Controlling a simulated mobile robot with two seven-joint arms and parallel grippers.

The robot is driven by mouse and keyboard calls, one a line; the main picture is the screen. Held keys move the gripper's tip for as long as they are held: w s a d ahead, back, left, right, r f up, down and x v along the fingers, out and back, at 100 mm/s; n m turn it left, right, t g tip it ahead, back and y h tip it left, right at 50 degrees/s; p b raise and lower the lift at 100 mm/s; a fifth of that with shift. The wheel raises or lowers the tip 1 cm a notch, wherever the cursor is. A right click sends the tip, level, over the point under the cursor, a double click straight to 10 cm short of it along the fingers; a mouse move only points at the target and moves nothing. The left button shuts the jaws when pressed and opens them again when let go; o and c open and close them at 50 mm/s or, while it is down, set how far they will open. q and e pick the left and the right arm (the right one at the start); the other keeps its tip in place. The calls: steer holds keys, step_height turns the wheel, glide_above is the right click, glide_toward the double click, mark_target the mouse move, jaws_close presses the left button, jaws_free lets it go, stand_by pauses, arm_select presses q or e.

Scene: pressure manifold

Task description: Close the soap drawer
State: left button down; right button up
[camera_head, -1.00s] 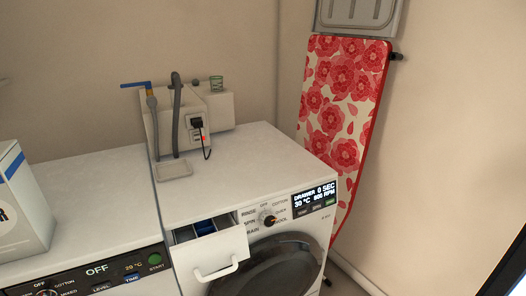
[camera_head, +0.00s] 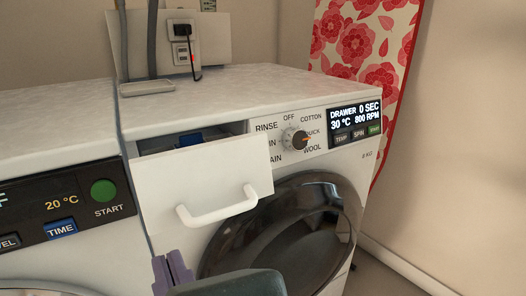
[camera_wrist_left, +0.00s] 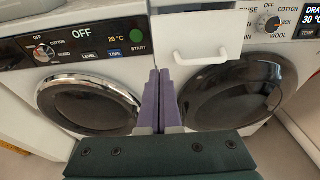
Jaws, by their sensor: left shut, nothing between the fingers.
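The soap drawer (camera_head: 203,183) of the right-hand washing machine is pulled out. Its white front with a curved white handle (camera_head: 218,207) stands forward of the machine, and part of its inside with a blue piece shows behind the front. The drawer front also shows at the top of the left wrist view (camera_wrist_left: 192,36). My left gripper (camera_head: 170,264) is below the drawer front, at the bottom of the head view, apart from the handle. Its purple fingers are together and empty, as the left wrist view (camera_wrist_left: 158,82) also shows. My right gripper is not in view.
The machine's round dark door (camera_head: 285,235) is shut below the drawer. A knob (camera_head: 295,139) and a display (camera_head: 355,118) reading DRAWER are to its right. A second washing machine (camera_head: 62,215) stands at left. A floral ironing board (camera_head: 385,65) leans behind.

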mark_target(146, 185)
arm_select(q)
steer(key=b+x, duration=0.5)
steer(key=x, duration=0.8)
steer(key=shift+w+a+f, duration=0.15)
steer(key=shift+w, duration=0.1)
steer(key=w+a, duration=0.1)
steer(key=w+a+p, duration=0.1)
steer(key=w, duration=0.1)
steer(key=w+a+p, duration=0.1)
steer(key=w, duration=0.1)
steer(key=shift+w+a, duration=0.2)
steer(key=shift+a, duration=0.2)
steer(key=shift+w+a, duration=0.1)
steer(key=shift+w, duration=0.15)
